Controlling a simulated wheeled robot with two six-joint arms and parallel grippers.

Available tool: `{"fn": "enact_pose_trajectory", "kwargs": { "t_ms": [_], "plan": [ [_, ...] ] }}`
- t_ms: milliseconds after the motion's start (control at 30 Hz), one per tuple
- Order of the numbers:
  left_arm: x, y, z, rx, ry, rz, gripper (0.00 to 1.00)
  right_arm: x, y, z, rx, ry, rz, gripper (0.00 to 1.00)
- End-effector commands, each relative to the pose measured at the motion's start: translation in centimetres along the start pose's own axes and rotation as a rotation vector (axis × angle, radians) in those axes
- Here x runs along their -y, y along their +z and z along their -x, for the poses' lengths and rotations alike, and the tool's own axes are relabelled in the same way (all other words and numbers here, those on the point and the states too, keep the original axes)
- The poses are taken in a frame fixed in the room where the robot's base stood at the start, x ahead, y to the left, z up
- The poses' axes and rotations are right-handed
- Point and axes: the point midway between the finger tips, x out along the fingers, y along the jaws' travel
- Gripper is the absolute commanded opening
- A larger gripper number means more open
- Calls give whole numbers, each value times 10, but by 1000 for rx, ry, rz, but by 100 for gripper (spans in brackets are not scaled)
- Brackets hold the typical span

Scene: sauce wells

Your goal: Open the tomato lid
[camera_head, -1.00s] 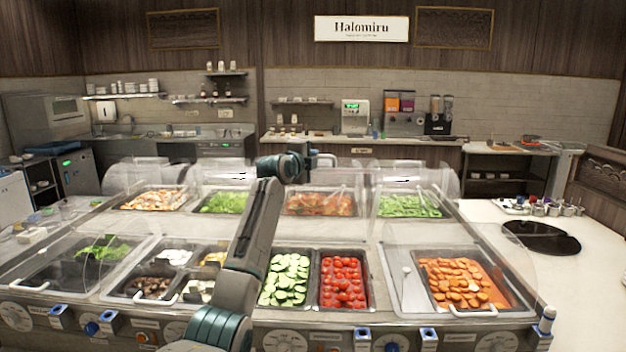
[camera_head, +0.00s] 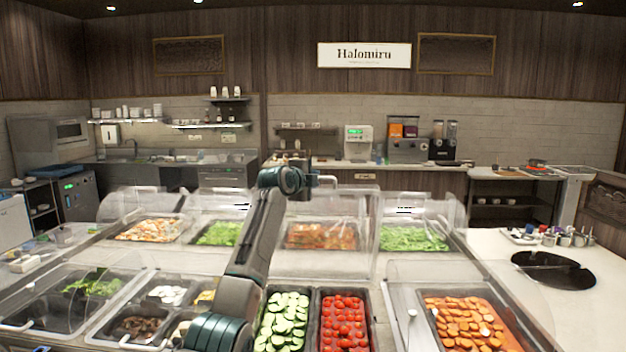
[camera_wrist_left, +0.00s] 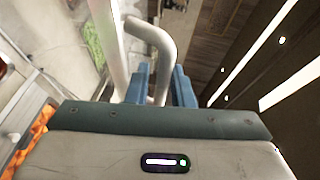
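The tomatoes (camera_head: 343,322) lie in a dark well in the front row, beside the cucumber slices (camera_head: 282,322), and nothing opaque covers them. A clear lid (camera_head: 347,206) stands raised behind and above these wells; its faint outline is hard to trace. My left gripper (camera_head: 312,180) is high above the counter at the lid's top edge. My right gripper is not in view.
A clear cover (camera_head: 412,314) spans the carrot well at the right. Other clear covers (camera_head: 425,212) stand over the back row of wells. The white counter (camera_head: 495,225) at the right holds a dark round plate (camera_head: 553,270) and several small containers.

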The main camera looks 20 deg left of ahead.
Motion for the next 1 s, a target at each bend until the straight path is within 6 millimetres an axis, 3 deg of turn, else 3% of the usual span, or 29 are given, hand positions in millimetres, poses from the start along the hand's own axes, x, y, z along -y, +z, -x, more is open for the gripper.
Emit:
{"fn": "enact_pose_trajectory", "kwargs": {
  "t_ms": [267, 433, 1000],
  "plan": [
    [1, 0, 1, 0, -3, 0, 20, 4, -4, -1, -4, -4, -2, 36],
    [-2, 0, 12, -1, -4, -1, 20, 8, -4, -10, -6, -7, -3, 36],
    [-2, 0, 99, 0, -3, -1, 20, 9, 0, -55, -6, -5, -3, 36]
  ]
}}
